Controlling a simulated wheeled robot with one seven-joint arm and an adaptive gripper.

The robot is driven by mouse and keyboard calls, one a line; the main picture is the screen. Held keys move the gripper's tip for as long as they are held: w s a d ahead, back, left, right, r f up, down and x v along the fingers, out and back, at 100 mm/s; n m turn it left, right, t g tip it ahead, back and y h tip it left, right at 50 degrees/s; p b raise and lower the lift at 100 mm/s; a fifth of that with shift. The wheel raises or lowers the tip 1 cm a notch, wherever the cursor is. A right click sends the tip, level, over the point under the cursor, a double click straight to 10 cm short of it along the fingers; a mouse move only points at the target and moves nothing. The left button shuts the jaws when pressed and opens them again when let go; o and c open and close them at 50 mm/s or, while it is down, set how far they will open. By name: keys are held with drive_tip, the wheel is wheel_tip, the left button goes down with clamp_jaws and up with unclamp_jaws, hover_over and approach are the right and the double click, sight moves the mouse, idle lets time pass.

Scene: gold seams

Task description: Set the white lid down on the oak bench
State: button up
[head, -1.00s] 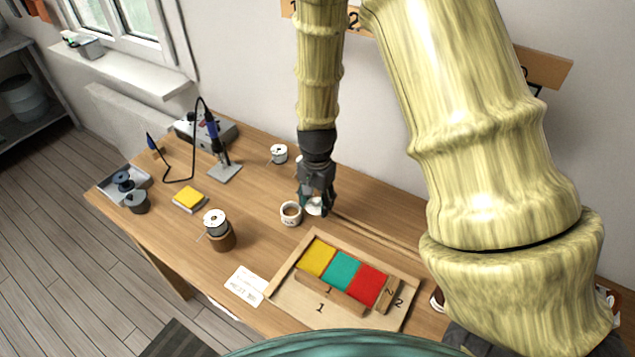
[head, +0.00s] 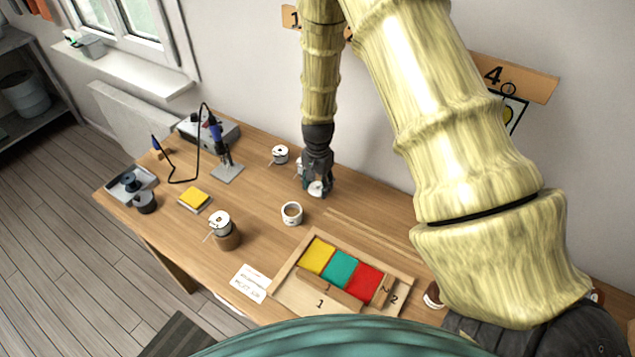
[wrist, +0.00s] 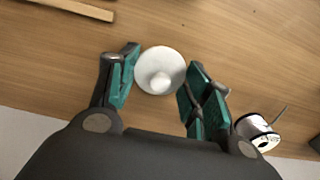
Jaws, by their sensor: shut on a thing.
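The white lid (wrist: 160,72) is round with a small knob on top. It sits between the two teal-padded fingers of my gripper (wrist: 161,86), which is shut on it. In the head view the lid (head: 316,188) shows low at the tips of my gripper (head: 317,183), behind the white mug. The oak bench (head: 262,205) lies under it, and bare wood surrounds the lid in the wrist view. I cannot tell whether the lid touches the bench or hangs just above it.
A white mug (head: 292,213) with brown contents stands in front of my gripper. A wire spool (head: 280,154) stands left and behind; a spool also shows in the wrist view (wrist: 257,132). A tray with coloured tiles (head: 283,292) lies nearer. Bare bench lies left of my gripper.

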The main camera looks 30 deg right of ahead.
sight(318, 183)
drive_tip(key=shift+f, duration=0.35)
drive_tip(key=shift+f, duration=0.1)
drive_tip(key=o, duration=0.8)
drive_tip(key=shift+r+b, duration=2.2)
drive_tip(key=shift+r, duration=3.95)
